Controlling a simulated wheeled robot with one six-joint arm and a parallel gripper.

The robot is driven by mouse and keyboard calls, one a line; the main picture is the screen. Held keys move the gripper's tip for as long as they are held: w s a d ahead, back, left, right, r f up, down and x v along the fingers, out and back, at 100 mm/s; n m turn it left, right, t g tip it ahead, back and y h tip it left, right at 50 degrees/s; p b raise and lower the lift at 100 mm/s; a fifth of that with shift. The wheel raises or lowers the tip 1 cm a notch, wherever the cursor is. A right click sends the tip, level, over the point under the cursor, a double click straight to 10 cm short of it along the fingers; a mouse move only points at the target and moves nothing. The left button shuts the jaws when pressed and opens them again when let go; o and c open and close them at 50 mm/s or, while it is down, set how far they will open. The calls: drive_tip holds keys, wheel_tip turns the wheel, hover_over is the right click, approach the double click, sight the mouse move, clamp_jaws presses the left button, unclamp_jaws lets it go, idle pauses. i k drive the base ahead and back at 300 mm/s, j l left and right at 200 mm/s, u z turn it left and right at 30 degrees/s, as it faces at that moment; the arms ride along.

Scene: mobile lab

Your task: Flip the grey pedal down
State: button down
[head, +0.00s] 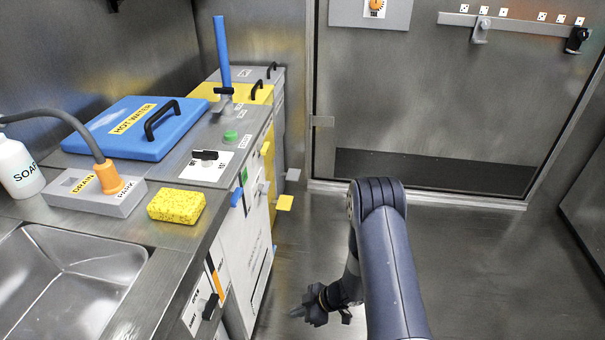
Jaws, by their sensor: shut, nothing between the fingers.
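A small flat grey pedal (292,174) sticks out to the right from the side of the grey-lidded bin (277,76) at the far end of the counter. It looks roughly level. A yellow pedal (284,203) sticks out a little nearer and lower. My gripper (300,313) is shut and empty, low over the floor at bottom centre, pointing left toward the counter front. It is well on the near side of the grey pedal and apart from it.
The counter front carries a blue tab (236,197), a grey knob (263,187) and a black-handled switch (210,306). A yellow sponge (176,206) lies on top.

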sight(292, 175)
drive_tip(key=i+z, duration=0.15)
drive_tip(key=i, duration=2.55)
